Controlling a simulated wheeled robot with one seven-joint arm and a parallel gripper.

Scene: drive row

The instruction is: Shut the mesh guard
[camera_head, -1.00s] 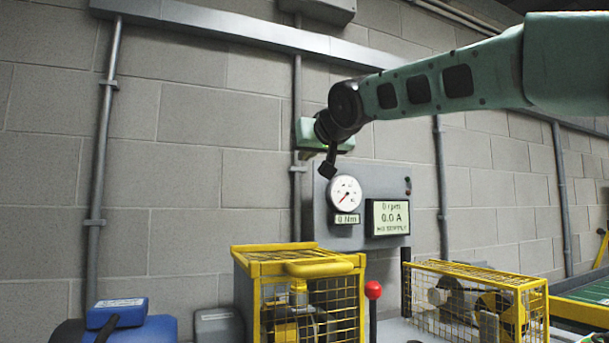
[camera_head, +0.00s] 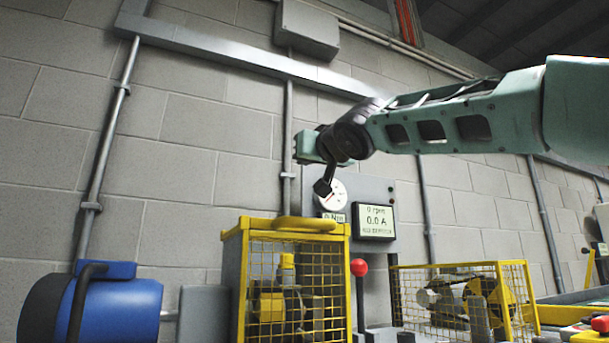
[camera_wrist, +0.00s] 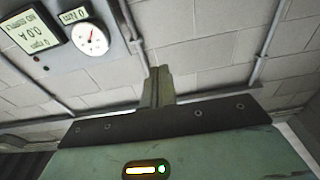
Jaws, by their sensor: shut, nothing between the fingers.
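A yellow-framed mesh guard (camera_head: 338,289) stands at the lower middle of the head view, with yellow and dark machinery behind its mesh. A thick yellow handle (camera_head: 308,224) runs along its top edge. I cannot tell how far this guard is open. A second, lower yellow mesh guard (camera_head: 512,281) stands to the right over another machine. My gripper (camera_head: 305,148) is above the first guard's handle in the picture, apart from it and in front of the wall. In the wrist view my gripper's fingers (camera_wrist: 158,84) are together and empty, and no guard shows there.
A red-knobbed lever (camera_head: 358,268) stands between the guards. A panel with a round gauge (camera_head: 332,195) and a display (camera_head: 373,221) is behind. A blue drum-shaped machine (camera_head: 118,305) is at left. Vertical pipes (camera_head: 102,170) run up the block wall.

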